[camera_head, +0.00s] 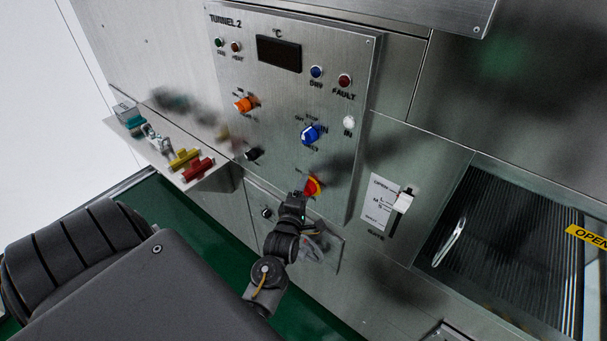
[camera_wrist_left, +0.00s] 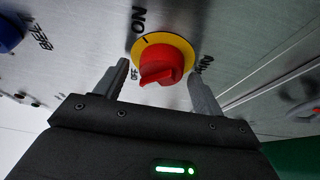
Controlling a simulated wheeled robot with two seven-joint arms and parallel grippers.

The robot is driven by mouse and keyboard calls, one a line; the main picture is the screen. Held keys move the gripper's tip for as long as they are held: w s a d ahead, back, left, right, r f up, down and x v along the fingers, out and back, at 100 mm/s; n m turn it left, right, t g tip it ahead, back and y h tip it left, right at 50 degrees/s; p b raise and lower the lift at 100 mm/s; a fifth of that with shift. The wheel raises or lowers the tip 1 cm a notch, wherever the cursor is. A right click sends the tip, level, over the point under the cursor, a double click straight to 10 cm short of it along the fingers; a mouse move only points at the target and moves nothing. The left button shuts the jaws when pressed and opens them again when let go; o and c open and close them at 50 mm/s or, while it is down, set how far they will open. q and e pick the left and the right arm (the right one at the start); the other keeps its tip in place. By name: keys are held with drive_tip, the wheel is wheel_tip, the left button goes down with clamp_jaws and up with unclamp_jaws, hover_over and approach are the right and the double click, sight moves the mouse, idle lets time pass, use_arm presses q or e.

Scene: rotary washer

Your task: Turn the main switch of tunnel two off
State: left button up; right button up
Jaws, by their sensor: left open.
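The tunnel 2 panel (camera_head: 285,130) stands in front of me, with its name at the top left. Its main switch (camera_head: 313,185) is a red knob on a yellow disc near the panel's bottom. In the left wrist view the knob (camera_wrist_left: 162,66) shows close up, with ON above left, OFF at its left and MAIN at its right. I cannot tell surely which mark the knob points to. My left gripper (camera_head: 300,197) is at the switch and hides part of it in the head view. Its fingers (camera_wrist_left: 159,72) are open, one on each side of the knob. My right gripper is not in view.
A blue selector knob (camera_head: 309,135), an orange knob (camera_head: 244,104) and a black knob (camera_head: 253,154) sit higher on the panel. A white slider (camera_head: 404,201) is at the right. A shelf (camera_head: 212,171) with clips and small items juts out at the left.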

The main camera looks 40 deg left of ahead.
use_arm(q)
drive_tip(key=s+f+m+t+h+b, duration=0.3)
drive_tip(key=s+m+h+b, duration=0.15)
drive_tip(key=m+b, duration=0.5)
drive_tip(key=s+f+m+t+h+b, duration=0.25)
drive_tip(key=s+m+b, duration=0.4)
drive_tip(key=m, duration=0.65)
wheel_tip(320, 180, down, 24)
drive_tip(key=g+y, duration=0.1)
drive_tip(key=g, duration=0.5)
drive_tip(key=shift+w, duration=0.4)
drive_tip(key=shift+r, duration=0.15)
